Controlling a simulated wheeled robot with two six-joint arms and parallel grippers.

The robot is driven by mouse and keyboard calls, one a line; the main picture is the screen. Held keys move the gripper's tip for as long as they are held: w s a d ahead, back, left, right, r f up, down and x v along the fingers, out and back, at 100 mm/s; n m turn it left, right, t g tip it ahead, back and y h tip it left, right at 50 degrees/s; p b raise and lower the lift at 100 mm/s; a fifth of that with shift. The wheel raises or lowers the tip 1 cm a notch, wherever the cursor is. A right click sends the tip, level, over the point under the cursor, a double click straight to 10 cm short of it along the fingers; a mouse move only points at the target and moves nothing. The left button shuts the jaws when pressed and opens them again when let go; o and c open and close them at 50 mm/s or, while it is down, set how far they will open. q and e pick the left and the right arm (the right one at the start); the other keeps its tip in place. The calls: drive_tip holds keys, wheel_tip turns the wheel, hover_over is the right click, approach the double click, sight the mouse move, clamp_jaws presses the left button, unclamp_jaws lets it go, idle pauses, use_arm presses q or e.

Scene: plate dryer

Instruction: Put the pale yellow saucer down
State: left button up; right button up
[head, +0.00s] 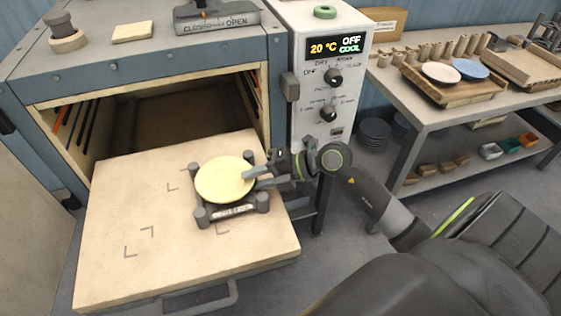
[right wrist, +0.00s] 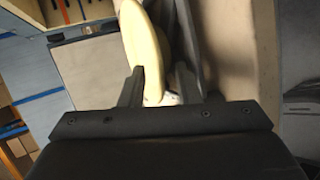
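The pale yellow saucer (head: 225,179) lies flat on a dark grey stand (head: 203,214) with corner posts. The stand is on the pulled-out beige shelf of the dryer. My right gripper (head: 250,180) is at the saucer's right rim, its two fingers apart. In the right wrist view the saucer (right wrist: 142,45) shows nearly edge-on, with its near rim between the open fingers (right wrist: 159,72) and a gap beside it. The dark stand (right wrist: 187,40) shows right of it there. My left gripper is not in view.
The shelf (head: 115,240) has bare room and corner marks left of the stand. The dryer's control panel (head: 335,85) stands behind my right gripper. A side table holds a wooden tray (head: 430,88) with a white plate (head: 440,72) and a blue plate (head: 471,68).

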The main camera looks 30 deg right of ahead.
drive_tip(key=v, duration=1.1)
drive_tip(key=shift+s+r, duration=0.1)
drive_tip(key=shift+s, duration=0.05)
drive_tip(key=shift+d, duration=0.1)
